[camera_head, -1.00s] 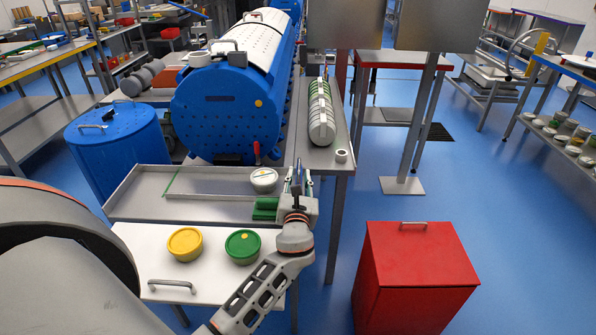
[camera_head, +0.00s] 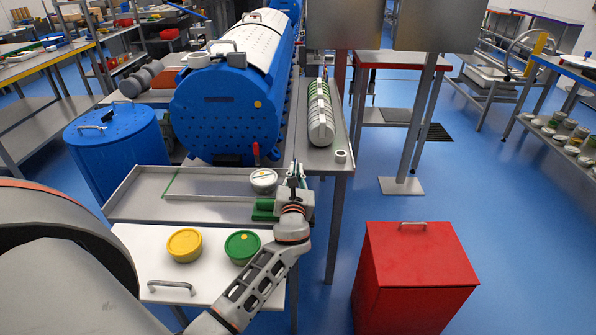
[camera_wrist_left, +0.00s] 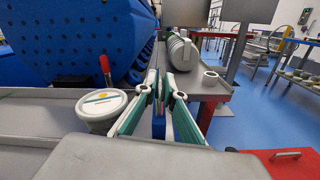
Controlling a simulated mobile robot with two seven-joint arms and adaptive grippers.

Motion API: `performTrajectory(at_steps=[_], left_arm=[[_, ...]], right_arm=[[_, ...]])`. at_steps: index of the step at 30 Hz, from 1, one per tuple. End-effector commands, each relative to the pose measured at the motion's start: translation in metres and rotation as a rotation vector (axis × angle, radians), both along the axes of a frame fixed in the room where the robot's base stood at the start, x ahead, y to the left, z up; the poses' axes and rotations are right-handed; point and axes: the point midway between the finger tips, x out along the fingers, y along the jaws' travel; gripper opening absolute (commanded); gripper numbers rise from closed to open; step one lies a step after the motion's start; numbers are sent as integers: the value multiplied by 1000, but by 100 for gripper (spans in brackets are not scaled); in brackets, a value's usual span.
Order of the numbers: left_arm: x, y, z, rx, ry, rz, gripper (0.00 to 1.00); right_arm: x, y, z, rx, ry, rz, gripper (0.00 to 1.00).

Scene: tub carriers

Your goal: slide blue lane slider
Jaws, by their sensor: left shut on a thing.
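My left gripper (camera_head: 294,172) is at the right end of the grey tray, with its arm reaching in from below. In the left wrist view, its green-and-white fingers (camera_wrist_left: 159,88) are closed around a narrow upright blue piece, the blue lane slider (camera_wrist_left: 158,126). In the head view, the gripper hides the slider. A white tub (camera_head: 263,181) stands on the tray just left of the gripper; it also shows in the left wrist view (camera_wrist_left: 102,106). A green block (camera_head: 264,207) sits beside the gripper's left side. My right gripper is not in view.
The grey tray (camera_head: 130,205) has a raised rim. A yellow tub (camera_head: 184,244) and green tub (camera_head: 242,246) stand on the white panel in front. A blue drum (camera_head: 225,115) rises behind. A red bin (camera_head: 420,285) stands right, with open floor between.

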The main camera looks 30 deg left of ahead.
Motion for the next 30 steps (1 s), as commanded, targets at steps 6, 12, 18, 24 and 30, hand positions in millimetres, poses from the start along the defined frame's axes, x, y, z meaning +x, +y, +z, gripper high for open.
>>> performTrajectory(at_steps=[6,12,18,24,30], left_arm=[[-19,31,3,8,4,-1,0],[-20,33,1,3,0,-2,0],[-20,33,1,3,0,-3,25],[-20,33,1,3,1,-1,25],[-25,31,-1,3,2,-1,25]], right_arm=[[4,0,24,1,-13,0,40],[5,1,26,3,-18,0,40],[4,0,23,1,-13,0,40],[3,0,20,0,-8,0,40],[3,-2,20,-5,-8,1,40]])
